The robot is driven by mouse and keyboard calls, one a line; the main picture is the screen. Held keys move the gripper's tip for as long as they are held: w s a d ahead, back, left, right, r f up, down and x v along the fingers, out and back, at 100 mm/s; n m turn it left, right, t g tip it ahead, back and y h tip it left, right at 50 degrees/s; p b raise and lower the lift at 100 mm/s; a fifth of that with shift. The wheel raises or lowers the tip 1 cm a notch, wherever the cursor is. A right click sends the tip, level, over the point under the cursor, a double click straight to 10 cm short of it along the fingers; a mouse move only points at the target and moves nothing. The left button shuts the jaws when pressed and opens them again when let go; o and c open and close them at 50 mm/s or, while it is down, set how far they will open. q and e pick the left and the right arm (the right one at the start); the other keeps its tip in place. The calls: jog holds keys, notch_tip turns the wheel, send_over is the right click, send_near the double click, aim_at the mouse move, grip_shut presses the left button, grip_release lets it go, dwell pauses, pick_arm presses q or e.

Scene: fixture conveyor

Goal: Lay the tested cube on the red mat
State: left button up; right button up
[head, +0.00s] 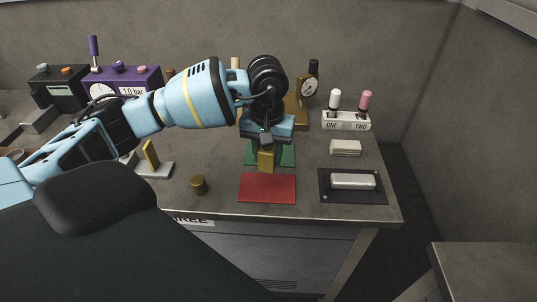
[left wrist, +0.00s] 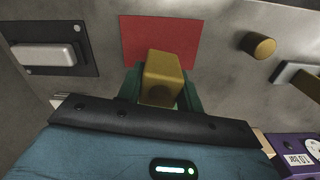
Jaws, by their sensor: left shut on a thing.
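My left gripper (head: 266,142) is shut on a brass-yellow cube (head: 266,161), which hangs below the jaws. In the head view the cube overlaps the front part of the green mat (head: 288,156), and its lower end is near the back edge of the red mat (head: 267,190). The red mat is bare. In the left wrist view the cube (left wrist: 163,70) covers part of the red mat's (left wrist: 138,38) edge. I cannot tell the cube's exact height above the table. My right gripper is not in view.
A brass cylinder (head: 199,185) stands left of the red mat, with a grey stand (head: 158,171) behind it. Right are a dark plate (head: 327,194) holding a white block (head: 353,181), another white block (head: 345,147) and a two-switch box (head: 346,122). A dial gauge (head: 309,88) stands behind.

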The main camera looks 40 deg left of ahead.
aim_at(267, 168)
pick_arm(q)
jog(key=shift+a+f, duration=0.1)
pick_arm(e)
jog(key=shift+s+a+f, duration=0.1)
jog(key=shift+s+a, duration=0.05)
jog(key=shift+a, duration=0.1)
